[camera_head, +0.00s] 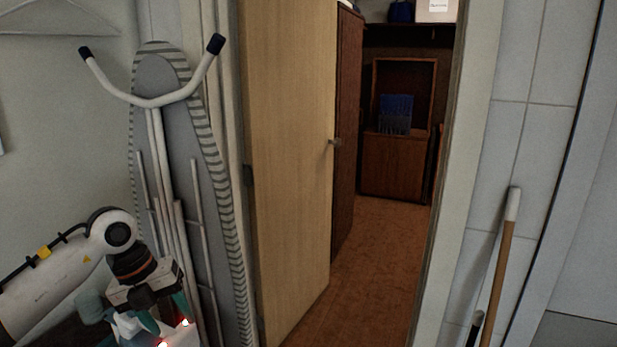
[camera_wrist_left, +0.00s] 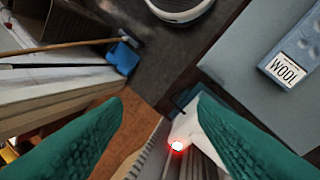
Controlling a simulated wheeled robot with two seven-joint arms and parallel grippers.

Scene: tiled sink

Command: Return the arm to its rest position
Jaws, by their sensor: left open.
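My left arm comes in from the left in the head view, bent down at the wrist. My left gripper (camera_head: 160,325) is low at the left, in front of the ironing board, with its lower part near the bottom edge. In the left wrist view the two teal fingers of the gripper (camera_wrist_left: 160,120) stand wide apart. Nothing is clearly held between them. A white piece with a red light (camera_wrist_left: 177,146) shows between and behind the fingers; I cannot tell what it belongs to. My right gripper is in neither view.
A folded ironing board (camera_head: 165,100) leans upright by the left wall. An open wooden door (camera_head: 287,150) stands beside a doorway with clear floor (camera_head: 375,260). A broom handle (camera_head: 500,250) leans at right.

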